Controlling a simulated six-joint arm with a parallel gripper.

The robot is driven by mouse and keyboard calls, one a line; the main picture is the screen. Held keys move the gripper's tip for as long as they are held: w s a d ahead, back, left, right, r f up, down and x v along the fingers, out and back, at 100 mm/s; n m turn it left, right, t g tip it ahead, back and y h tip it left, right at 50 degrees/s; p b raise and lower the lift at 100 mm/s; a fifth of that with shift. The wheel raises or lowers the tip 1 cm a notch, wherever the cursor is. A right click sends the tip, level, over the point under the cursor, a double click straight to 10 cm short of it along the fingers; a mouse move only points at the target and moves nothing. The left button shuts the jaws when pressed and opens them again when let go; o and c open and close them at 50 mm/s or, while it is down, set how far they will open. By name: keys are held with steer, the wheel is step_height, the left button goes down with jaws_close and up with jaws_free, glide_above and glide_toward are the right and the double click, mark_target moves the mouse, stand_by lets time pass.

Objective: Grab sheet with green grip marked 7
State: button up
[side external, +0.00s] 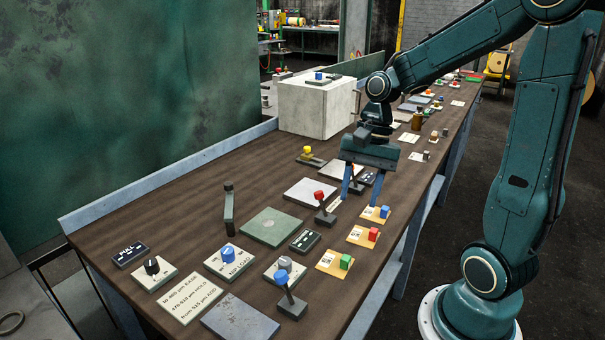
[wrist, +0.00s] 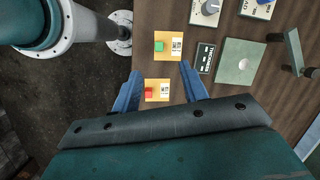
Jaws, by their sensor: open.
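The sheet with the green grip is a small yellow-orange card (side external: 325,256) with a green block (side external: 346,262) on it. It lies nearest the camera in a row of three such cards in the side view. In the wrist view its green block (wrist: 159,46) shows beyond my fingertips, with a white label (wrist: 177,45) beside it. The mark on the label is too small to read. My gripper (side external: 361,203) is open and empty, pointing down above the table. In the wrist view the red-grip card (wrist: 158,96) appears between my blue fingers (wrist: 160,72).
The red-grip card (side external: 357,238) and blue-grip card (side external: 371,214) lie along the table's right edge. A red-knobbed lever (side external: 320,200), a blue-knobbed lever (side external: 284,283), a dark labelled block (side external: 305,240) and a green plate (side external: 271,228) stand nearby. A white box (side external: 316,107) is behind.

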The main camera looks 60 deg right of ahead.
steer(key=d+f+m, duration=0.1)
steer(key=m+y, duration=0.1)
steer(key=d+f+m, duration=0.1)
steer(key=shift+w+d+f+g, duration=0.25)
steer(key=shift+d+f+g, duration=0.05)
glide_above(347, 257)
steer(key=d, duration=0.2)
steer(key=shift+f, duration=4)
steer(key=shift+x, duration=2.6)
steer(key=shift+w+d, duration=0.1)
steer(key=shift+w, duration=0.05)
jaws_close()
